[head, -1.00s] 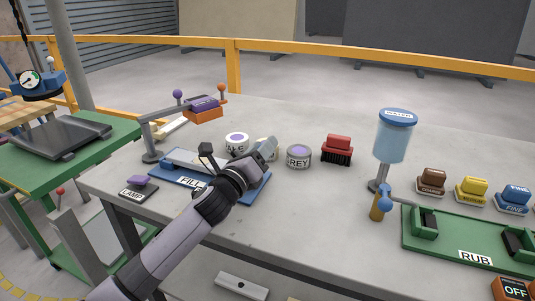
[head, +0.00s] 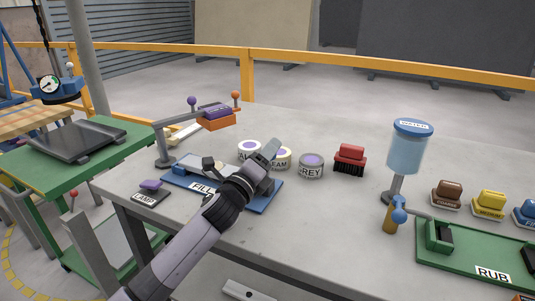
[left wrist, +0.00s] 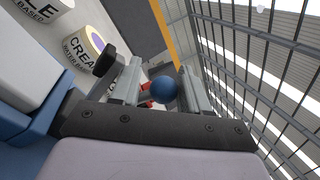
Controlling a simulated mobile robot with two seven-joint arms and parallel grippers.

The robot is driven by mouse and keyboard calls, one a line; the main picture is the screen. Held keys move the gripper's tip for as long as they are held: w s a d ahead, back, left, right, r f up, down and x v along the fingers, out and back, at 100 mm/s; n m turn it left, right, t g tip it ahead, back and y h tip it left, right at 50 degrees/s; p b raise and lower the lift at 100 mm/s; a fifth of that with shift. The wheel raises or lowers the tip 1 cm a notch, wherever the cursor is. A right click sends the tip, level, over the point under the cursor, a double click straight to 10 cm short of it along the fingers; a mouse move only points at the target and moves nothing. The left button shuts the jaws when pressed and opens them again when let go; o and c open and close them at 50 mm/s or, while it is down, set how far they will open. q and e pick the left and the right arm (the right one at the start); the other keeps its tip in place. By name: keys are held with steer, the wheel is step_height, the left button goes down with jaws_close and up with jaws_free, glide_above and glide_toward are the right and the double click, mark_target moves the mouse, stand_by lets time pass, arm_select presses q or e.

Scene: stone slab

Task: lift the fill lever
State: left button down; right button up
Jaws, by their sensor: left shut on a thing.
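The blue fill station (head: 262,206), labelled FILL, lies on the stone-topped bench at left centre. My left gripper (head: 269,152) reaches over its right part from the lower left. In the left wrist view, a blue ball knob (left wrist: 163,90) shows between the two fingers of this gripper (left wrist: 155,88); I take it as the fill lever's knob. The gripper is shut on it. In the head view, the gripper and wrist hide the knob and most of the lever. My right gripper is not in view.
Behind the gripper stand a cream can (head: 284,154), a grey can (head: 311,168) and a red brush (head: 350,160). The water tank (head: 407,150) and green rub tray (head: 460,256) are right. Bench front centre is clear.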

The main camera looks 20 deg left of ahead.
arm_select(q)
steer(key=shift+d+f, duration=0.1)
steer(key=shift+f, duration=0.55)
steer(key=shift+c, duration=2.4)
jaws_free()
steer(key=shift+a+r, duration=0.2)
steer(key=shift+r, duration=0.15)
steer(key=shift+w+r, duration=0.1)
steer(key=shift+r, duration=0.25)
step_height(320, 180, up, 19)
steer(key=p, duration=0.4)
